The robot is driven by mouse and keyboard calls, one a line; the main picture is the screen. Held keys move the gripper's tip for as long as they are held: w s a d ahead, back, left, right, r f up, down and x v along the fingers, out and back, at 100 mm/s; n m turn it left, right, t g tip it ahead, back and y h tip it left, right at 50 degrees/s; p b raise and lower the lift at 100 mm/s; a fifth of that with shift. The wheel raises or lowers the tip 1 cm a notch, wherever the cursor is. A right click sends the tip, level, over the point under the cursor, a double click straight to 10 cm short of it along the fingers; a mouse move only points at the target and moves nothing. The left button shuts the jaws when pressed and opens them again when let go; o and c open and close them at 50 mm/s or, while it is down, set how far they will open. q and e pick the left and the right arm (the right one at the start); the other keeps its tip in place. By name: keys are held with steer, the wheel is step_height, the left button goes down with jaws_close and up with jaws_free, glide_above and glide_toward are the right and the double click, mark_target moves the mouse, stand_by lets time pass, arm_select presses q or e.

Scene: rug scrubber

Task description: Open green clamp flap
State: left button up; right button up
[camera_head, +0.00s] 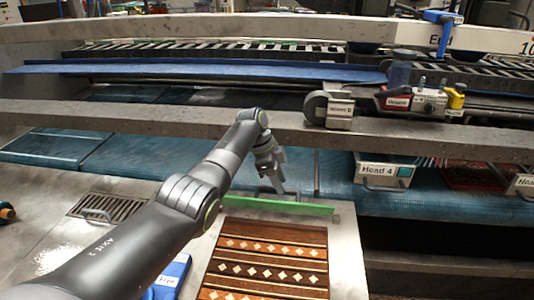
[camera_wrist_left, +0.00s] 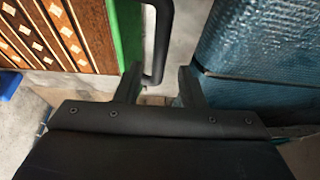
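The green clamp flap (camera_head: 290,206) is a narrow green bar along the far edge of a patterned rug (camera_head: 265,262). Its dark handle (camera_wrist_left: 163,30) shows in the left wrist view beside the green strip (camera_wrist_left: 126,35). My left gripper (camera_head: 279,188) reaches down over the flap from the left. In the left wrist view, the left gripper (camera_wrist_left: 160,72) has its fingers apart. The near end of the handle lies between them, closer to the left finger; I cannot tell whether they touch. My right gripper is in neither view.
A concrete beam (camera_head: 430,146) crosses behind the flap, with blue rollers (camera_head: 335,178) below it. A box labelled Head 4 (camera_head: 384,171) stands at right. A blue object (camera_head: 172,278) lies left of the rug. A floor grate (camera_head: 108,208) is at left.

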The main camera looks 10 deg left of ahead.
arm_select(q)
steer(key=b+v, duration=0.2)
steer(key=v, duration=1.4)
steer(key=shift+a, duration=0.1)
